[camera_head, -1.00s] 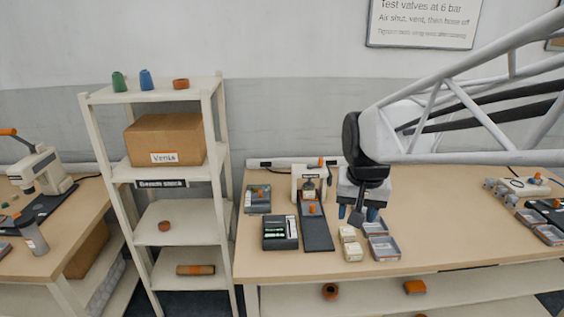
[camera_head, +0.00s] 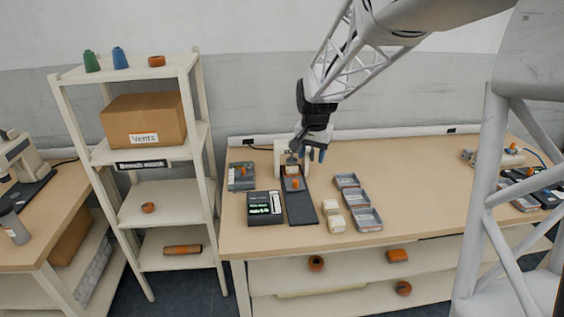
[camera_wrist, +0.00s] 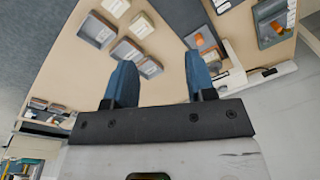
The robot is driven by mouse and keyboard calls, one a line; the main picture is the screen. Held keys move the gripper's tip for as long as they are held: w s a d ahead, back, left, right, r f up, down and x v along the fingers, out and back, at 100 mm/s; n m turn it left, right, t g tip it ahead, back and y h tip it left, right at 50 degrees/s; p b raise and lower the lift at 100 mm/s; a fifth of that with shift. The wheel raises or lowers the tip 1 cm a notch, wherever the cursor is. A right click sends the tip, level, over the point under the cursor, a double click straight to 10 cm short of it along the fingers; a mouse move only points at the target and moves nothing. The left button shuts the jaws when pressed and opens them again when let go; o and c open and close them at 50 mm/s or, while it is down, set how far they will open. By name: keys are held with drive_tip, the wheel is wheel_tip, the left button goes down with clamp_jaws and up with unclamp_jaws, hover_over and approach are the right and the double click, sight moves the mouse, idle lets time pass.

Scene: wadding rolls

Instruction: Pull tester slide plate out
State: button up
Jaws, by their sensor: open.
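The tester (camera_head: 279,155) is a pale upright frame at the back of the bench. Its dark slide plate (camera_head: 301,210) lies flat and reaches forward from the frame, with an orange knob (camera_head: 295,184) on its rear part. My gripper (camera_head: 314,153) is open and empty, above the bench just right of the tester, apart from the plate. In the wrist view my blue fingers (camera_wrist: 157,62) are spread with nothing between them. The plate (camera_wrist: 201,25) and knob (camera_wrist: 197,41) show there beyond the right finger. My gripper partly hides the tester's upper part in the head view.
A dark box with green-lit slots (camera_head: 264,208) stands close left of the plate. A grey unit (camera_head: 241,176) is behind it. Pale blocks (camera_head: 335,223) and grey trays (camera_head: 368,220) lie right of the plate.

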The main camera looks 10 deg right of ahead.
drive_tip(key=w+f+m, duration=0.2)
drive_tip(key=w+f, duration=0.6)
drive_tip(key=w, duration=0.3)
drive_tip(key=m+g, duration=0.1)
hover_over(296, 180)
wheel_tip(296, 180, down, 9)
drive_tip(key=shift+s+a+r, duration=0.1)
drive_tip(key=shift+f, duration=3.9)
clamp_jaws()
